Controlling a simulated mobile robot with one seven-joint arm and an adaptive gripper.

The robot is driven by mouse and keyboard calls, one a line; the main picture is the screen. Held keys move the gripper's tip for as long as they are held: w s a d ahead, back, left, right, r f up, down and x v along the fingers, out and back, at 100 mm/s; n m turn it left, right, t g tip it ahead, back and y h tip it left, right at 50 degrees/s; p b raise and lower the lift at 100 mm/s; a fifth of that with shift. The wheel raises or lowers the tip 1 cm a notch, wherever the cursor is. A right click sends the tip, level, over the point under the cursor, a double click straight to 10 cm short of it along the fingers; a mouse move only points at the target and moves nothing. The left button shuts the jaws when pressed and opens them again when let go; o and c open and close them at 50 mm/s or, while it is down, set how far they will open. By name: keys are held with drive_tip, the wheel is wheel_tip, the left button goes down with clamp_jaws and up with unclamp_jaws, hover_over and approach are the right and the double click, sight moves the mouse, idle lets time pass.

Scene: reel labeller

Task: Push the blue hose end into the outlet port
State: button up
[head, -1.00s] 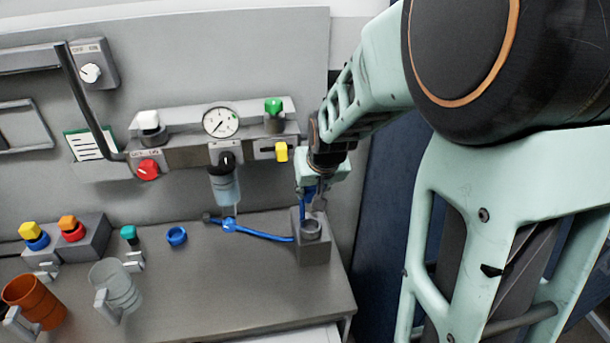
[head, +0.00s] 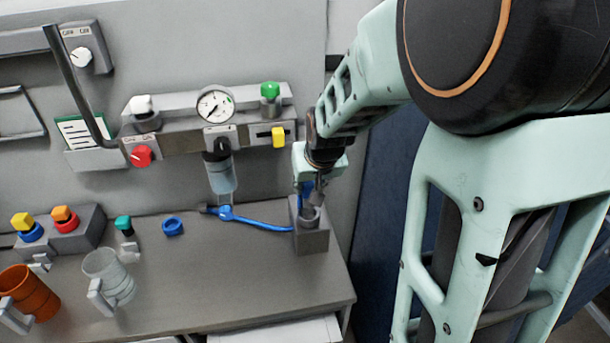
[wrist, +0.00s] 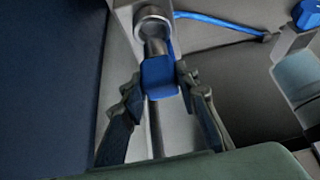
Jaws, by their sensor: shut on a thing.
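My gripper (head: 312,182) is shut on a blue block, the blue hose end (wrist: 160,77), which sits between both fingers in the wrist view. A grey metal tip (wrist: 155,46) extends from the blue piece towards a round ringed opening (wrist: 152,20). That opening tops a grey block (head: 311,242) at the right end of the bench. The tip looks very close to the opening; I cannot tell whether it is inside. The blue hose (head: 255,222) runs from the block left to a fitting on the bench. I cannot tell for sure which opening is the outlet port.
A wall manifold with a gauge (head: 215,104), a red knob (head: 141,156) and a yellow slider (head: 278,137) is left of my arm. A blue ring (head: 172,226), a clear mug (head: 108,277) and an orange mug (head: 30,296) stand on the bench. The front middle is clear.

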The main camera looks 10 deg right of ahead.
sight(310, 206)
drive_tip(key=shift+f+b, duration=2.2)
drive_tip(key=shift+f, duration=0.4)
drive_tip(key=shift+s+f+b, duration=0.1)
drive_tip(key=shift+f+b, duration=0.3)
drive_tip(key=shift+b, duration=0.5)
idle(0.8)
drive_tip(key=o, duration=1.3)
wheel_tip(310, 206, up, 10)
